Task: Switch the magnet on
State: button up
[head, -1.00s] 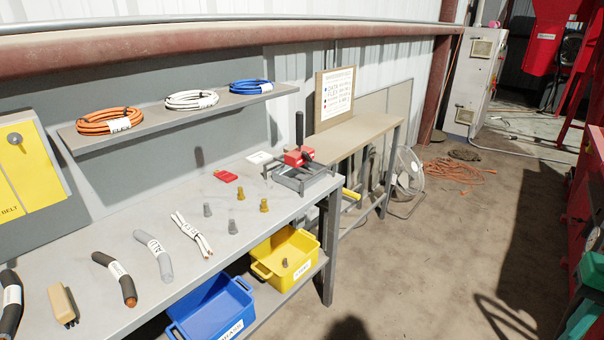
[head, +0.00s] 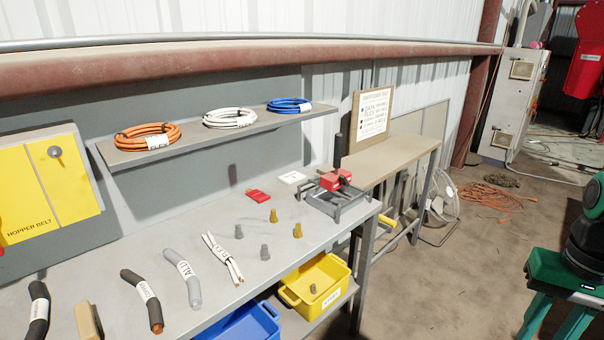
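A red block-shaped device with a black handle (head: 332,180) sits on a dark grey frame (head: 343,203) at the far right end of the grey bench. I take it to be the magnet, but its switch is too small to make out. My gripper (head: 541,334) is at the lower right edge, green with a dark joint above it. Its two fingers are apart, with floor showing between them, and their tips are cut off by the frame. It is well to the right of the bench, touching nothing.
The bench (head: 200,262) holds cable pieces, several small metal pegs, a flat red piece (head: 258,196) and a white piece (head: 292,177). Yellow (head: 318,288) and blue (head: 240,325) bins stand below. A shelf (head: 185,140) holds cable coils.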

aim_at(345, 180)
jog(key=i, duration=1.3)
jog(key=z, duration=0.35)
